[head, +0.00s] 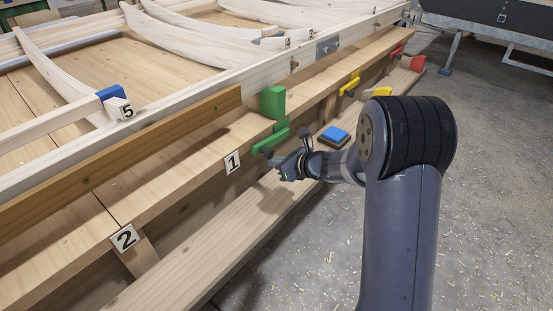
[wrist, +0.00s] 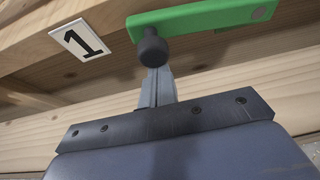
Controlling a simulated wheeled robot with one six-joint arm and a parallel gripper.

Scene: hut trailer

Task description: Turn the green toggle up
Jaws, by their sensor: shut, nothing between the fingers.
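The green toggle (head: 270,141) is a flat bar on the side of the wooden beam, just right of the label 1, below a green block (head: 272,102). In the wrist view the green toggle (wrist: 205,17) lies nearly level, its right end slightly higher, with a grey disc at that end. A black knob (wrist: 152,48) sticks out at its left end. My gripper (head: 279,166) is beside the toggle's lower end. In the wrist view its closed fingers (wrist: 158,76) sit just below the knob, overlapping it in the picture; I cannot tell whether they touch. The gripper is shut and empty.
A label 1 (wrist: 81,39) is left of the knob. A lower plank (head: 215,245) runs beneath the beam. Yellow (head: 350,84) and red (head: 396,51) toggles are farther along. Open floor (head: 490,190) lies right.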

